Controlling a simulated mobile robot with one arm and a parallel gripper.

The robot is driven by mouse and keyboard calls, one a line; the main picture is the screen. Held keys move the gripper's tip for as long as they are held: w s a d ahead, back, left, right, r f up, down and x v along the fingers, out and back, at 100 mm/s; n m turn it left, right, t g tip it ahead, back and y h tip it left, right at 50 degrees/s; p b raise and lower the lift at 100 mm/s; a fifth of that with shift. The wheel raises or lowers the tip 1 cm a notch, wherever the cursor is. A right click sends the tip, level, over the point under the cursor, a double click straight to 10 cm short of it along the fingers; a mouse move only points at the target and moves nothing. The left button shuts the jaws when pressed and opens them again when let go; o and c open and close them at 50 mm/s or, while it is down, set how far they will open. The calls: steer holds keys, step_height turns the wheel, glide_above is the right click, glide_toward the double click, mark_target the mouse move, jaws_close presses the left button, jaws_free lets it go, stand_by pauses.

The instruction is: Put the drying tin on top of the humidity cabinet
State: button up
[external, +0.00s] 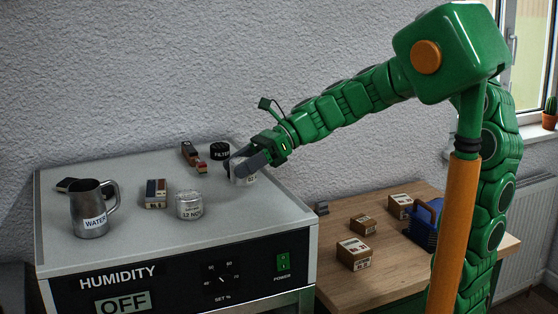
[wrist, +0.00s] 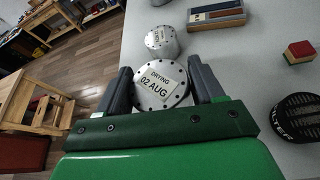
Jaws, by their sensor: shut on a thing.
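My gripper (external: 238,168) is shut on a silver drying tin (external: 246,178), with one finger on each side of it. In the wrist view the tin's lid (wrist: 162,84) reads "DRYING 02 AUG" between my fingertips (wrist: 162,80). The tin is upright at the right part of the humidity cabinet's grey top (external: 125,255). I cannot tell whether its base touches the surface. A second silver tin (external: 190,205), labelled "12 NOV", stands apart from it on the cabinet top. It also shows in the wrist view (wrist: 160,38).
On the cabinet top are a metal water mug (external: 90,208), a striped block (external: 155,194), a small red-topped block (external: 202,166) and a black filter can (external: 220,151). A lower wooden table (external: 375,278) at the right holds several small boxes and a blue item (external: 426,222).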

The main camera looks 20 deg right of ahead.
mark_target(236, 183)
steer(key=shift+w+a+f, duration=0.25)
steer(key=shift+w+f, duration=0.05)
steer(key=shift+f, duration=0.2)
steer(key=shift+w+a+f, duration=0.25)
steer(key=shift+w+f, duration=0.05)
steer(key=shift+f, duration=0.15)
steer(key=shift+w+f, duration=0.1)
steer(key=shift+f, duration=1.45)
steer(key=shift+f, duration=0.15)
steer(key=o, duration=1.1)
steer(key=shift+d+r, duration=0.1)
steer(key=shift+r, duration=0.1)
steer(key=shift+v, duration=5.9)
